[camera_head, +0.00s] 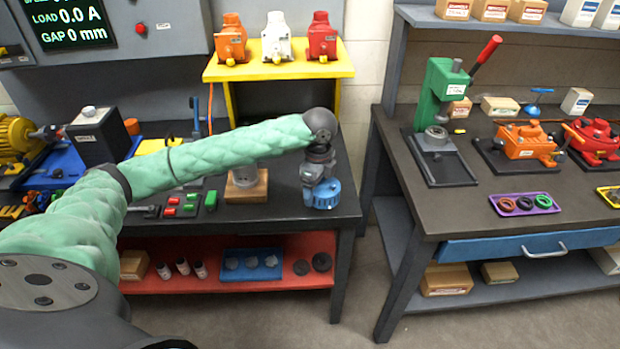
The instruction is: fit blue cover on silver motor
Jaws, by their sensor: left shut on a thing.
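The blue cover (326,196) is at the right end of the left workbench. My left gripper (321,181) points down and is shut on it. I cannot tell whether the cover touches the bench top or hangs just above it. A silver motor (245,176) stands on a wooden block (246,190) to the left of the cover, apart from it. My left arm passes in front of the motor's upper part and hides it. My right gripper is not in view.
Red and green blocks (190,204) lie left of the wooden block. A yellow shelf (280,68) with orange, white and red motors stands behind. A floor gap separates this bench from the right bench (455,218), which bears a green press (440,95) and a purple tray (525,211).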

